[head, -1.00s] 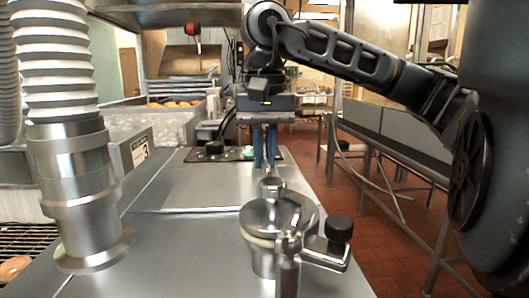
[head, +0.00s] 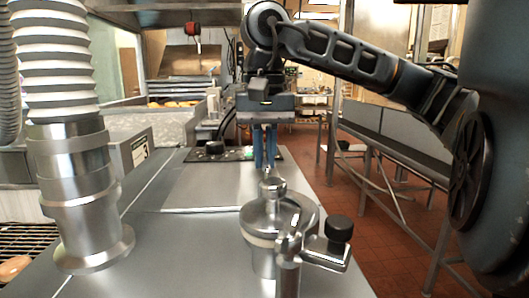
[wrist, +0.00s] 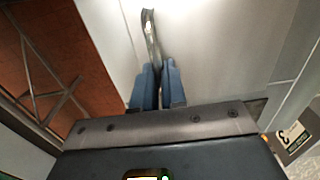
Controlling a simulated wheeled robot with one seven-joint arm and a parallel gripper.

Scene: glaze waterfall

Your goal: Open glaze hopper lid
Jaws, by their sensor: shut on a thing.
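The round polished glaze hopper lid (head: 300,219) sits on top of the small metal hopper (head: 263,262) near the front of the steel counter, in the head view. A slim metal handle (head: 272,186) rises at the lid's far side. My gripper (head: 265,166) points down just behind it, its blue fingers close together. In the wrist view, the gripper (wrist: 158,86) has its blue fingers shut on a narrow metal strip (wrist: 151,36), which looks like the lid handle. The exact grip point is partly hidden between the fingers.
A black knob (head: 339,228) on a bracket stands right of the lid. A thick ribbed hose with a metal flange (head: 95,250) stands at left. A control panel (head: 210,152) lies behind my gripper. The counter (head: 190,230) is clear between the hose and the lid.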

